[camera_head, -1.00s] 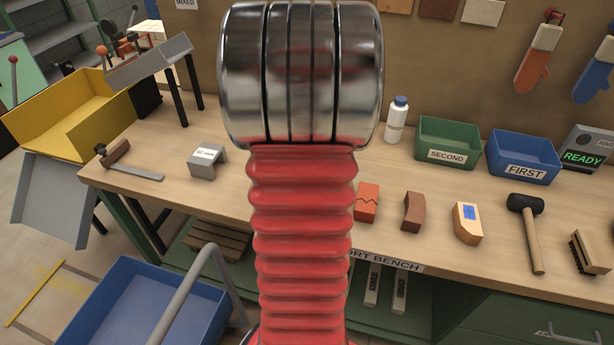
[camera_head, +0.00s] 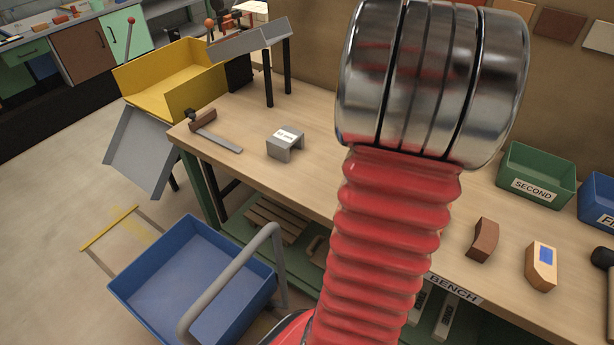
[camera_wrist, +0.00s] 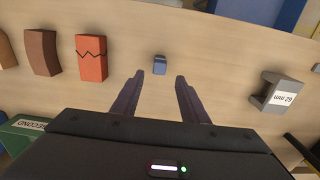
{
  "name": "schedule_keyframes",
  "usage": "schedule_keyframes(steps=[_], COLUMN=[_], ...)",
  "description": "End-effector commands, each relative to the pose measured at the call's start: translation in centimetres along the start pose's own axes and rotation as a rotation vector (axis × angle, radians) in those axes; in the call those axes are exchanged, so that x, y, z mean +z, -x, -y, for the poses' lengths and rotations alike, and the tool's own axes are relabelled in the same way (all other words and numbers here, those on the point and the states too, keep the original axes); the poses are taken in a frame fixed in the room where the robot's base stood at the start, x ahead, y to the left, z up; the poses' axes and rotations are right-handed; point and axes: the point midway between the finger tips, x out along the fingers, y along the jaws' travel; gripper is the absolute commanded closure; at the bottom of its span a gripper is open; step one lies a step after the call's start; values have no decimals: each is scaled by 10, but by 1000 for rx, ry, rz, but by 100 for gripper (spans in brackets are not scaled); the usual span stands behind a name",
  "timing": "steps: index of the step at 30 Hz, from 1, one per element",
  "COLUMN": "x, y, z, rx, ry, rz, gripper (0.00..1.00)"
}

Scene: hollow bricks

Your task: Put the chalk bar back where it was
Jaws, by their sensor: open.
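A small blue block (camera_wrist: 160,65), which looks like the chalk bar, rests on the bench top in the wrist view. My gripper (camera_wrist: 159,80) is open and empty, its two dark fingers apart. In that picture the block shows in line with the gap, just beyond the fingertips. I cannot tell how high the fingers are above the bench. In the head view my red arm covers the middle of the bench, and neither the block nor the fingers show there.
A red brick with a zigzag line (camera_wrist: 91,58) and a brown brick (camera_wrist: 41,52) lie left of the fingers; a grey labelled block (camera_wrist: 275,92) stands right. Bench around the blue block is clear.

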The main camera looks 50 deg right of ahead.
Motion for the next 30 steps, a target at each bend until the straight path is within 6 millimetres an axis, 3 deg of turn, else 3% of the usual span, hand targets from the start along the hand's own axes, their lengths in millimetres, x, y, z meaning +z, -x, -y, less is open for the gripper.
schedule_keyframes(steps=[5, 11, 21, 30], x=[2, 25, 121, 217], y=[1, 15, 50, 71], z=[3, 33, 114, 153], rx=[-1, -11, -60, -124], ry=[8, 101, 428, 722], rz=[-3, -35, -138, -228], gripper=[60, 60, 60, 60])
